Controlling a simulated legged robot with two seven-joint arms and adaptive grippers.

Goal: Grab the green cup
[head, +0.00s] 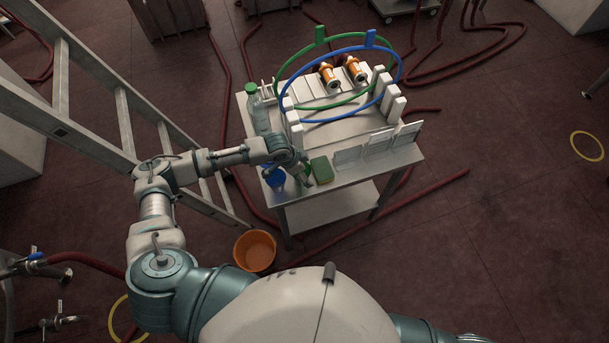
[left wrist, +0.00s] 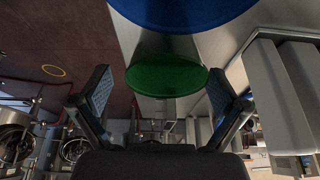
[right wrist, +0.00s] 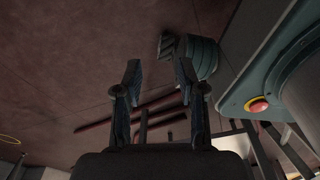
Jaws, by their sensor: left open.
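The green cup (head: 303,182) is at the front left of the metal table, partly hidden by my left gripper (head: 305,172). In the left wrist view the green cup (left wrist: 166,78) shows as a green disc between the two spread fingers, with gaps on both sides. My left gripper is open and not closed on it. A blue cup (head: 274,178) stands just left of it and fills the top of the left wrist view (left wrist: 185,10). My right gripper (right wrist: 158,78) is open and empty, away from the table; it is not in the head view.
A green box-like item (head: 322,170) is right of the cup. A bottle (head: 258,110) stands behind on the metal table (head: 345,185). White panels (head: 380,142) line its front right. An orange bucket (head: 254,251) is on the floor, and a ladder (head: 126,125) stands at left.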

